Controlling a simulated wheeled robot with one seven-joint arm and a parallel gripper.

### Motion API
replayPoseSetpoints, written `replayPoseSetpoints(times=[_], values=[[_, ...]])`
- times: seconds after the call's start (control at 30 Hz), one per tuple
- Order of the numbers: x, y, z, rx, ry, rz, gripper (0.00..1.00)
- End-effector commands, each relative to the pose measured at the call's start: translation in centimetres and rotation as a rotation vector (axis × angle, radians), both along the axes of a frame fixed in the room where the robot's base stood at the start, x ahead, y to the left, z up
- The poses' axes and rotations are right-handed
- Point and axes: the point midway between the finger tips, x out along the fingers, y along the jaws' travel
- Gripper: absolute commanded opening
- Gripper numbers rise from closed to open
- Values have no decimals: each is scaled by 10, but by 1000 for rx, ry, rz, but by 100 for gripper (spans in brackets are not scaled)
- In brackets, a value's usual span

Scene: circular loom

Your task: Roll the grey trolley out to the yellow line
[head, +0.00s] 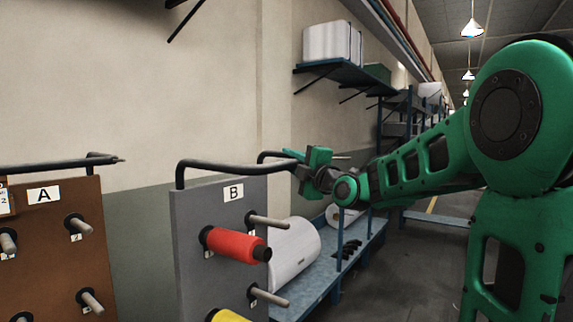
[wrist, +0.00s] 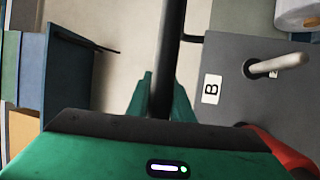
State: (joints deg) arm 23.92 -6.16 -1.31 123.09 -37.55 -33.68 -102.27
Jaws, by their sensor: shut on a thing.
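The grey trolley (head: 190,265) stands in the lower middle of the head view, with a white B label on its panel. The panel also shows at the right of the wrist view (wrist: 225,45). A red spool (head: 232,244) sits on one of its pegs, and part of a yellow spool (head: 228,316) shows below. My gripper (head: 306,164) is at the right end of the trolley's black handle bar (head: 225,168). In the wrist view the green fingers (wrist: 162,98) are closed around the bar (wrist: 172,40).
A brown trolley (head: 50,255) marked A stands to the left, with a gap between the two. A blue low shelf (head: 310,280) with white rolls (head: 293,250) is right behind the grey trolley. Open grey floor (head: 400,270) lies to the right.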

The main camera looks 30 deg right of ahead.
Motion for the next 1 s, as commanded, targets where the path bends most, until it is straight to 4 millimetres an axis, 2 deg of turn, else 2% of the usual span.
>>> replayPoseSetpoints(times=[0.03,0.83,1.0], values=[[0,1,-6,2,12,1,0],[1,1,-9,3,18,3,0],[8,-10,-9,3,19,-16,0]])
